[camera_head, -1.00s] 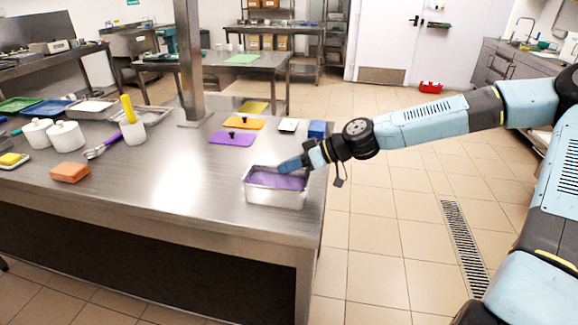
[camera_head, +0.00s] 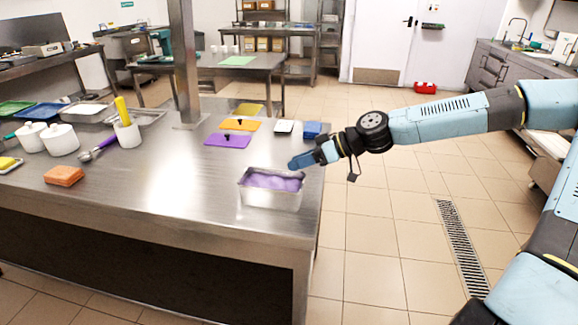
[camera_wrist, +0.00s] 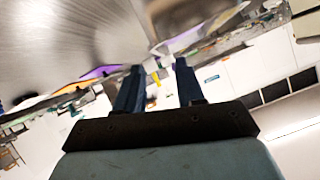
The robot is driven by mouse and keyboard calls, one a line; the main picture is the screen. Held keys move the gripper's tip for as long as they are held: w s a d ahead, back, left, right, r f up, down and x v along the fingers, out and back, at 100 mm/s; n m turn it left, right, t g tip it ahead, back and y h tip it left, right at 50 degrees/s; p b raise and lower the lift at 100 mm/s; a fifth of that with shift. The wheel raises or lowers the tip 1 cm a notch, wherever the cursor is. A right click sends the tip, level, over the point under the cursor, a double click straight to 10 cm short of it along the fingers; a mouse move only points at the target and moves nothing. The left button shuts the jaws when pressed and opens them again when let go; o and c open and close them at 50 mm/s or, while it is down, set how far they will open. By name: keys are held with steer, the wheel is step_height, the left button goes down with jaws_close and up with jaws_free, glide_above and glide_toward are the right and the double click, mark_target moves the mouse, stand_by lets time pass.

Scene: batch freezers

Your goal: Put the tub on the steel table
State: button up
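The tub (camera_head: 270,199) is a rectangular steel pan with purple contents. In the head view it stands upright on the steel table (camera_head: 120,205), near the table's right edge and front corner. My gripper (camera_head: 292,163) is just above and behind the tub's right far corner and looks clear of it. In the wrist view my gripper (camera_wrist: 158,82) has its two blue fingers apart with nothing held between them. I cannot clearly make out the tub in the wrist view.
Behind the tub lie a purple lid (camera_head: 228,141), an orange lid (camera_head: 241,125) and a blue block (camera_head: 312,129). An orange sponge (camera_head: 64,176) and white pots (camera_head: 61,139) are at left. A steel post (camera_head: 186,60) rises from the table. The table left of the tub is clear.

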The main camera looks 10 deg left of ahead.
steer(key=v, duration=0.7)
steer(key=shift+f, duration=0.1)
steer(key=s+f+h, duration=0.1)
steer(key=f, duration=0.2)
steer(key=s+f+g+h, duration=0.1)
steer(key=f, duration=0.1)
steer(key=shift+s+a+f+m+h, duration=0.15)
steer(key=shift+s+a+m+h, duration=0.1)
steer(key=shift+s+m+h, duration=0.05)
steer(key=f, duration=0.1)
steer(key=s+d+f+h, duration=0.1)
steer(key=f+h, duration=0.1)
steer(key=shift+s+d+f+m, duration=0.2)
steer(key=shift+s+m, duration=0.15)
steer(key=shift+m, duration=0.05)
steer(key=s+d+r+m+t+h, duration=0.1)
steer(key=s+d+r+m+h, duration=0.1)
steer(key=d+h, duration=0.25)
steer(key=s+d+r+m+h, duration=0.1)
steer(key=s+d+m+h, duration=0.15)
steer(key=d, duration=0.35)
steer(key=s+d+r+m+t, duration=0.3)
steer(key=s+r, duration=0.4)
steer(key=r, duration=0.3)
steer(key=s+d+r+m+t, duration=0.2)
steer(key=s+d+r+m, duration=0.3)
steer(key=r, duration=0.5)
steer(key=s+d, duration=0.2)
steer(key=shift+d+t+h, duration=0.3)
steer(key=shift+t+h, duration=0.1)
